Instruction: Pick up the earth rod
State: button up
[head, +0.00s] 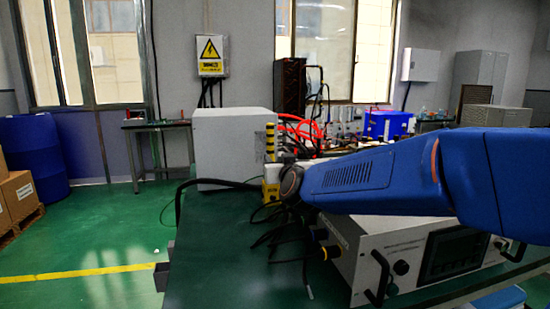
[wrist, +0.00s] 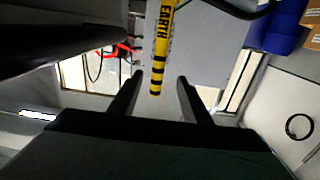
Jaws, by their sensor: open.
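The earth rod (head: 270,143) is yellow with black bands and stands upright in front of a pale grey box in the head view. In the wrist view the earth rod (wrist: 161,40) enters from the top, with the word EARTH on it and its banded end pointing down the picture. My gripper (wrist: 160,77) is open, with one dark finger on each side of the rod's banded end in the picture. I cannot tell how far the rod lies beyond the fingertips; no contact shows. In the head view my blue arm hides the gripper.
The pale grey box (head: 232,148) stands behind the rod. A white instrument (head: 400,258) with handles sits on the green bench (head: 215,240) below my arm. Dark cables (head: 275,222) lie around the rod's foot. Red cables (head: 300,128) run behind it.

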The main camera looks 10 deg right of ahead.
aim_at(272, 148)
jog(key=w, duration=1.2)
jog(key=shift+w+d+r, duration=0.15)
jog(key=shift+w+d, duration=0.15)
jog(key=shift+d, duration=0.1)
jog(key=shift+w, duration=2.65)
jog(key=shift+c, duration=0.6)
grip_shut()
